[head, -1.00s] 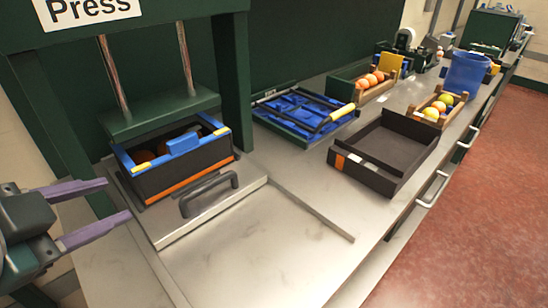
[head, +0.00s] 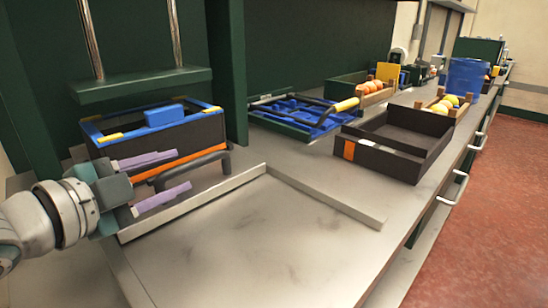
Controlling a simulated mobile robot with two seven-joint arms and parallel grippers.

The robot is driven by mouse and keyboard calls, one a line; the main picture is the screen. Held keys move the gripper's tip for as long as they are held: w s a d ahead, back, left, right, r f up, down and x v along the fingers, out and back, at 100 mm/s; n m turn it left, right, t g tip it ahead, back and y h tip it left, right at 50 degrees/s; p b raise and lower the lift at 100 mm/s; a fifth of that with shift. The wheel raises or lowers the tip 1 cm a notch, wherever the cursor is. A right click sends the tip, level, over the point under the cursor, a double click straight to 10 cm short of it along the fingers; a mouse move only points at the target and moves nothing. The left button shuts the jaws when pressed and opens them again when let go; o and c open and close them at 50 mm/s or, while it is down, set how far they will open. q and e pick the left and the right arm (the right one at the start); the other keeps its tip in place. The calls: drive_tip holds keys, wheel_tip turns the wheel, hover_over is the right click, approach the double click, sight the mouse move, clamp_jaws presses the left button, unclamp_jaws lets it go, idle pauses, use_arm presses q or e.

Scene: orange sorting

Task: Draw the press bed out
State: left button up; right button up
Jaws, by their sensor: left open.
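The press bed (head: 215,194) is a pale metal plate under the green press head (head: 140,84), with a raised front edge. Its dark bar handle (head: 217,153) stands near that edge. A black crate (head: 208,131) with blue and yellow rim pieces and an orange stripe sits on the bed behind the handle. My left gripper (head: 182,169) is open, its purple fingers in front of the crate. In the picture one finger lies above the handle bar and one below; I cannot tell whether they touch it. The gripper hides the handle's left part. My right gripper is not in view.
A low metal strip (head: 325,200) runs along the bench right of the bed. An empty black tray (head: 374,165) and a blue rack (head: 300,113) stand further right. Boxes of fruit and a blue bin (head: 467,78) are beyond. The bench front (head: 280,255) is clear.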

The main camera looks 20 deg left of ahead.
sight(179, 171)
use_arm(q)
drive_tip(key=shift+b+x, duration=0.3)
drive_tip(key=shift+x, duration=1.8)
clamp_jaws()
